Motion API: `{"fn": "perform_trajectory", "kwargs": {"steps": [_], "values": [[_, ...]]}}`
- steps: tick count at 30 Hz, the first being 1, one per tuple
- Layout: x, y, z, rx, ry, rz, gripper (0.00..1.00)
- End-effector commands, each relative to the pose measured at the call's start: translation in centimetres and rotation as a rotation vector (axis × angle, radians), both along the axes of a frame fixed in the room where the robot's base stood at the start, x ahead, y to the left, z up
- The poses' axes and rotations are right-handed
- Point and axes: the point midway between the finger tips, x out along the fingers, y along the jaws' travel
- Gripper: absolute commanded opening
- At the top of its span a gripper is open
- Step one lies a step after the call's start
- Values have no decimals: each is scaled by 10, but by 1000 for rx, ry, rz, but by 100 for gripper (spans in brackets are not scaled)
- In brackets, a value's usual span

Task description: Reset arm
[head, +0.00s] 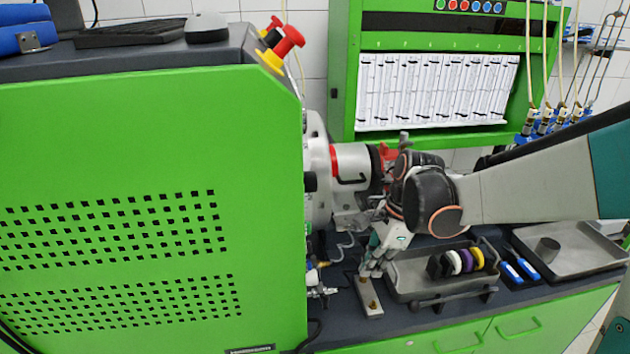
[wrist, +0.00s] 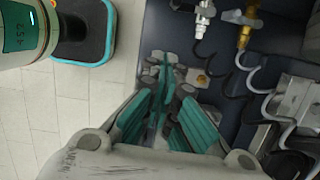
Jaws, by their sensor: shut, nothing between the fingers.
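My gripper (head: 374,264) hangs down from my wrist at the centre right of the head view, over the dark bench top. In the wrist view my gripper (wrist: 165,75) has its teal-padded fingers together, with nothing held between them. My arm reaches in from the right edge of the head view. A small light-coloured block (head: 368,297) with brass-coloured fittings stands on the bench just below the fingertips. Whether the fingertips touch it cannot be told.
The green testbench cabinet (head: 130,130) fills the left. A grey tray (head: 420,278) with several coloured rings lies right of my gripper, with blue-handled items (head: 520,270) and another tray (head: 575,250) beyond. Hoses and fittings (wrist: 240,40) show in the wrist view.

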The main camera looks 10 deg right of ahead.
Motion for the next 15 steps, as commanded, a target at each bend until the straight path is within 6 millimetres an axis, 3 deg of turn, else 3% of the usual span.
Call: {"fn": "perform_trajectory", "kwargs": {"steps": [5,15], "values": [[-12,4,14,-28,-68,106,0],[-58,11,58,-205,-345,599,0]]}}
